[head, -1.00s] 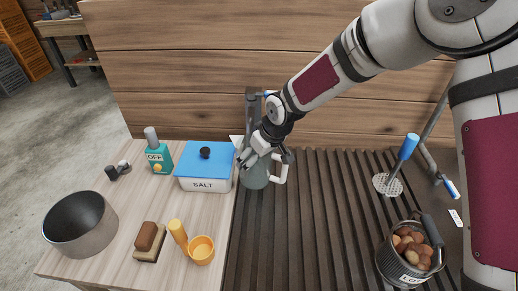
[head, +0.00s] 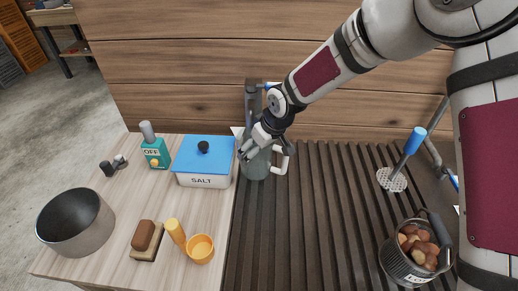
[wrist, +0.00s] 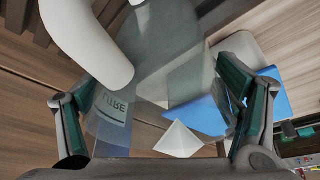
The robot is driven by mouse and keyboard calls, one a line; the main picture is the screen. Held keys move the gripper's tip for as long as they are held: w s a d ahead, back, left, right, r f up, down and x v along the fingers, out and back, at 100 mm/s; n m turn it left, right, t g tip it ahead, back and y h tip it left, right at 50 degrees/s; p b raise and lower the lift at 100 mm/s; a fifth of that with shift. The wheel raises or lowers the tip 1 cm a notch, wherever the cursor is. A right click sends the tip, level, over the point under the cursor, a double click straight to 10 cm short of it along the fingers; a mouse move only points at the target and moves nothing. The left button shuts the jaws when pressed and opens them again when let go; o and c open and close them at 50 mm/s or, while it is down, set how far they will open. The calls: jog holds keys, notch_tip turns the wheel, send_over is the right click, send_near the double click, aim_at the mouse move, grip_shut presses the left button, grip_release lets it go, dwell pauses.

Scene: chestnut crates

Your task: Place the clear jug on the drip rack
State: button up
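The clear jug (head: 257,166) is a grey see-through vessel with a white handle (head: 281,160). It is upright at the back left of the dark slatted drip rack (head: 312,215), beside the wooden counter's edge. Whether its base touches the slats is not clear. My gripper (head: 254,146) reaches down to the jug's top from the upper right. In the wrist view, its two green-padded fingers (wrist: 158,112) are spread wide on either side of the jug's clear wall (wrist: 150,90). The pads are close to the wall, but I cannot tell whether they press on it.
A white salt box (head: 203,178) with a blue lid stands left of the jug. The counter also holds a teal bottle (head: 156,156), a pot (head: 74,225), a brush (head: 147,240) and an orange cup (head: 200,249). A chestnut bucket (head: 414,250) and skimmer (head: 392,180) are right. The rack's middle is clear.

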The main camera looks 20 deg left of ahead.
jog(key=shift+o, duration=1)
jog(key=v, duration=1.2)
jog(key=shift+r+p, duration=0.2)
jog(key=shift+p, duration=0.1)
